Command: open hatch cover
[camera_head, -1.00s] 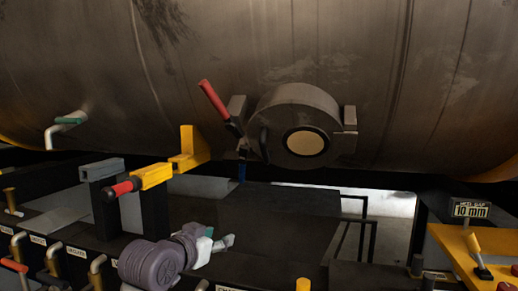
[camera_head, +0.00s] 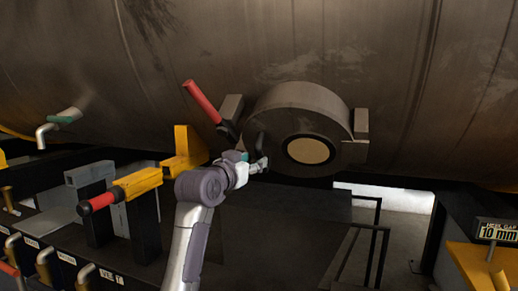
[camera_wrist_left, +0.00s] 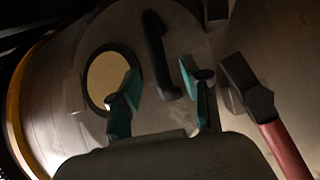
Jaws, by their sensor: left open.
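The round grey hatch cover (camera_head: 300,112) is on the side of the large tank, with a pale round disc (camera_head: 308,151) in its face. A dark bar handle (camera_wrist_left: 160,55) stands on the cover in the left wrist view. A lever with a red grip (camera_head: 201,101) is at the cover's left edge; its red grip also shows in the left wrist view (camera_wrist_left: 284,148). My left gripper (camera_head: 262,164) is in front of the cover's lower left. In the left wrist view its teal fingers (camera_wrist_left: 160,90) are apart, with the handle beyond and between them. My right gripper is not visible.
A yellow bracket with a red-ended bar (camera_head: 135,185) stands at the left. A bent pipe with a teal handle (camera_head: 58,124) is further left. Dark railings (camera_head: 375,240) stand below right.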

